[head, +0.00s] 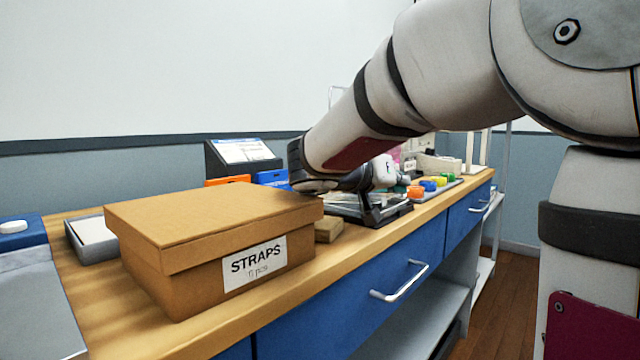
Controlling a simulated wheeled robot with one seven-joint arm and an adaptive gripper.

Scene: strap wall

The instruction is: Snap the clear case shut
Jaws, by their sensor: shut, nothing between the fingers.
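The clear case (345,204) lies on the wooden counter behind the cardboard box, low and transparent with dark edges. My arm reaches over it and hides much of it, so I cannot tell how far its lid is down. My gripper (371,208) is small and dark below my wrist, at the right part of the case. It is shut and holds nothing. Its fingertips blend with the dark edges, so I cannot tell whether they touch the case.
A cardboard box labelled STRAPS (215,240) fills the near counter, with a small tan block (328,229) beside it. Several coloured pieces (428,186) sit on a tray to the right. Orange (228,180) and blue (271,177) bins and a sloped display (242,153) stand behind.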

